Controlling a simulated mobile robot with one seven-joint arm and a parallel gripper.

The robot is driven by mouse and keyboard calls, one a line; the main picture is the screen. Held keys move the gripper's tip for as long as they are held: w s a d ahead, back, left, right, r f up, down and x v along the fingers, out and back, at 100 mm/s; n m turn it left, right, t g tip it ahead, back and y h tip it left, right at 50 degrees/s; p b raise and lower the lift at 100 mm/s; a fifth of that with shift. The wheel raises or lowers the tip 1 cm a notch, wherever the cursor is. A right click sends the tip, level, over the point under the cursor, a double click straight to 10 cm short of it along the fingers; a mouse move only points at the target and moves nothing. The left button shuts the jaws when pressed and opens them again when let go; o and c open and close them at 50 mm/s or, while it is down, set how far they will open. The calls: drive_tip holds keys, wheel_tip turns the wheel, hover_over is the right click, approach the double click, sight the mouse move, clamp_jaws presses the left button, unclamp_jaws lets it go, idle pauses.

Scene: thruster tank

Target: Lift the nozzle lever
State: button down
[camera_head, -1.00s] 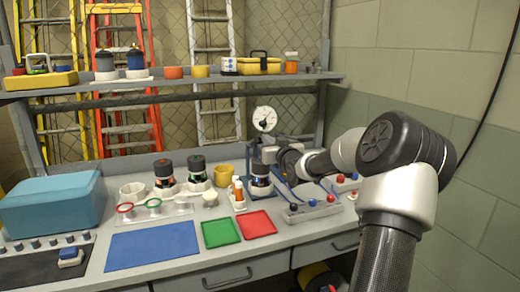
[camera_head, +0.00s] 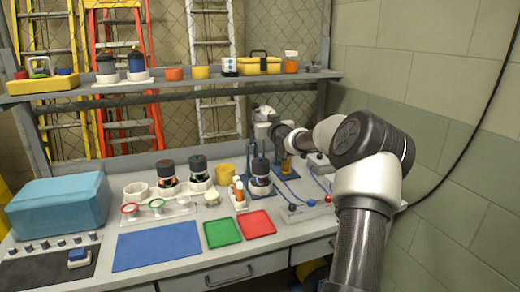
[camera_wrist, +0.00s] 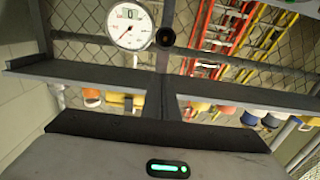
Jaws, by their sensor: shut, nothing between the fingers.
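My gripper (camera_head: 263,116) is raised in front of the spot where the dial gauge stood in view, above the bench stand (camera_head: 287,167). In the wrist view its fingers (camera_wrist: 167,88) are together and empty. The white round gauge (camera_wrist: 130,26) shows beyond them, with a dark round knob (camera_wrist: 165,37) beside it. I cannot tell whether this knob belongs to the nozzle lever. A dark canister (camera_head: 260,170) stands on a white base below my gripper. No lever is clearly distinguishable in the head view.
A shelf (camera_head: 180,84) with cups and a yellow toolbox (camera_head: 260,66) spans the back. Green (camera_head: 222,233) and red (camera_head: 257,225) trays lie in front, beside a blue mat (camera_head: 157,246).

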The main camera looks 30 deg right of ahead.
sight(256, 107)
drive_tip(key=w+r+p, duration=0.1)
drive_tip(key=w+p, duration=0.1)
drive_tip(key=w+d+r+p, duration=0.1)
drive_tip(key=w, duration=0.1)
drive_tip(key=shift+r+p, duration=0.3)
drive_tip(key=shift+p, duration=0.05)
drive_tip(key=shift+w+d+p, duration=0.1)
drive_tip(key=shift+w+p, duration=0.45)
drive_tip(key=shift+w, duration=0.15)
drive_tip(key=shift+w+d+r+p, duration=0.1)
drive_tip(key=shift+w+r+p, duration=0.15)
drive_tip(key=shift+p, duration=0.25)
drive_tip(key=shift+p+x, duration=0.95)
drive_tip(key=shift+p, duration=0.2)
drive_tip(key=shift+w+f, duration=0.15)
drive_tip(key=shift+w, duration=0.2)
